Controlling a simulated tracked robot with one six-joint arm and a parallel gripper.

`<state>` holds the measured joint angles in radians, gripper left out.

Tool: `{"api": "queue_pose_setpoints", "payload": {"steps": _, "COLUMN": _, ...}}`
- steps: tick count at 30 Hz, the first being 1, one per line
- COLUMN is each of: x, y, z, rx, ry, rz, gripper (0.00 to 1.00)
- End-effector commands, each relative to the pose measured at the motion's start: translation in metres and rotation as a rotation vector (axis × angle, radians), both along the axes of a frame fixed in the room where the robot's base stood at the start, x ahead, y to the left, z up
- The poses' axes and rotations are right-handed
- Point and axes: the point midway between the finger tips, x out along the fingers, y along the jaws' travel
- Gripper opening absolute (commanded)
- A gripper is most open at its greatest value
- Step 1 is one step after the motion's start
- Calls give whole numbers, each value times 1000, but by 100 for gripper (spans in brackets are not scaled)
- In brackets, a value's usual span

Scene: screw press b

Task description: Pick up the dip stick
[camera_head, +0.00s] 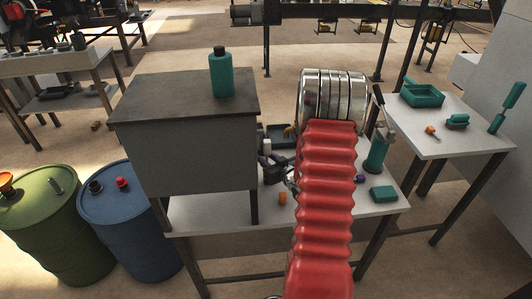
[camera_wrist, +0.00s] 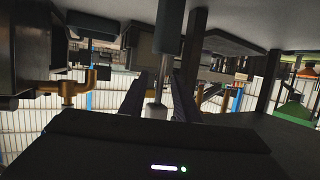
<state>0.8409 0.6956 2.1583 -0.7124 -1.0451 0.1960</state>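I cannot pick out the dip stick with certainty in either view. In the wrist view, a dark teal cylinder (camera_wrist: 168,27) with a thinner rod and a pale grey end (camera_wrist: 156,109) lines up with the gap between my fingers. I cannot tell whether this is the dip stick or whether it touches the fingers. My gripper (camera_wrist: 157,98) has its two dark fingers apart, one on each side of that pale end. In the head view, my dark gripper is partly visible left of my red arm, low over the white table; my arm hides its fingertips.
The white table (camera_head: 225,211) holds a grey cabinet (camera_head: 190,155) with a teal bottle (camera_head: 221,75) on top. A teal pump (camera_head: 377,157), a teal box (camera_head: 383,194) and an orange piece (camera_head: 282,198) stand nearby. A side table (camera_head: 457,145) is at right; blue (camera_head: 135,230) and green (camera_head: 50,235) drums at left.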

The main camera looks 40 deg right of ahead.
Motion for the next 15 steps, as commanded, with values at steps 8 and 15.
{"api": "queue_pose_setpoints", "payload": {"steps": 8, "x": 0, "y": 0, "z": 0, "rx": 0, "ry": 0, "rz": 0, "gripper": 29}}
{"api": "queue_pose_setpoints", "payload": {"steps": 15, "x": -1, "y": 0, "z": 0, "rx": 0, "ry": 0, "rz": 0, "gripper": 20}}
